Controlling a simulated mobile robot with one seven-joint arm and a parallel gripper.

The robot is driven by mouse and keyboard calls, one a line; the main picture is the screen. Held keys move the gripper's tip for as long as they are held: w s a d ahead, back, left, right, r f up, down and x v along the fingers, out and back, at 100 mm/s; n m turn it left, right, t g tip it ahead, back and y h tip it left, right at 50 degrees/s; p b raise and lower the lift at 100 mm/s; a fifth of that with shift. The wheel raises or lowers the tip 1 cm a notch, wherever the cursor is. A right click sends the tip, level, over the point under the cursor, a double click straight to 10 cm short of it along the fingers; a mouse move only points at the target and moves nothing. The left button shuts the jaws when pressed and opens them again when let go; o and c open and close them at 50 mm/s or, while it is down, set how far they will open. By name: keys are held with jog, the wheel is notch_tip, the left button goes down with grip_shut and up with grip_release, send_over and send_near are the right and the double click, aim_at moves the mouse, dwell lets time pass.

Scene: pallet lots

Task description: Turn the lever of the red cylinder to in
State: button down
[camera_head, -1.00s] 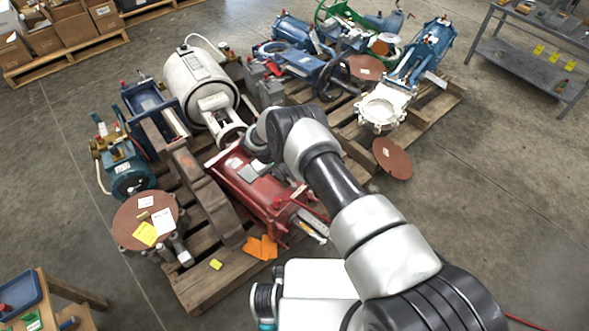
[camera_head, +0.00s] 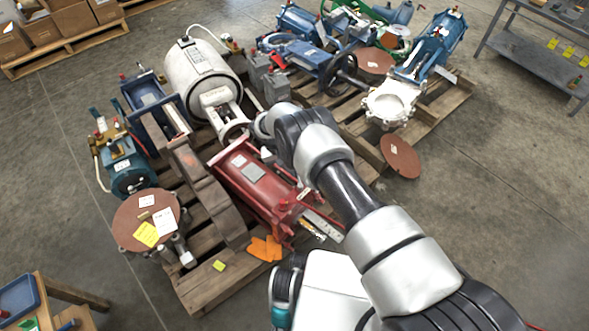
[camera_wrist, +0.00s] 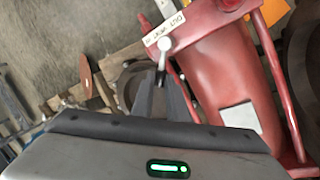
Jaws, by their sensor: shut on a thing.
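The red cylinder (camera_head: 250,190) lies on a wooden pallet in the head view. Its red body (camera_wrist: 235,75) fills the right of the wrist view. A white label plate (camera_wrist: 178,18) on its side bears small lettering, apparently OUT and IN. The grey lever (camera_wrist: 163,58) starts at a pale rounded piece by the plate and runs down between my fingers. My gripper (camera_wrist: 161,82) is shut on the lever, the fingers hiding its lower end. In the head view my arm hides the gripper and lever.
A white tank (camera_head: 195,75) stands behind the cylinder, and a rusty beam (camera_head: 207,190) lies on its left. Orange tags (camera_head: 262,248) lie at its near end. A second pallet (camera_head: 440,110) with blue machinery is at the back right.

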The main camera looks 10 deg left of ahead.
jog(key=c, duration=1.7)
grip_release()
jog(key=p+v, duration=0.4)
jog(key=v, duration=1.3)
jog(key=shift+s+r, duration=0.1)
jog(key=shift+r, duration=0.05)
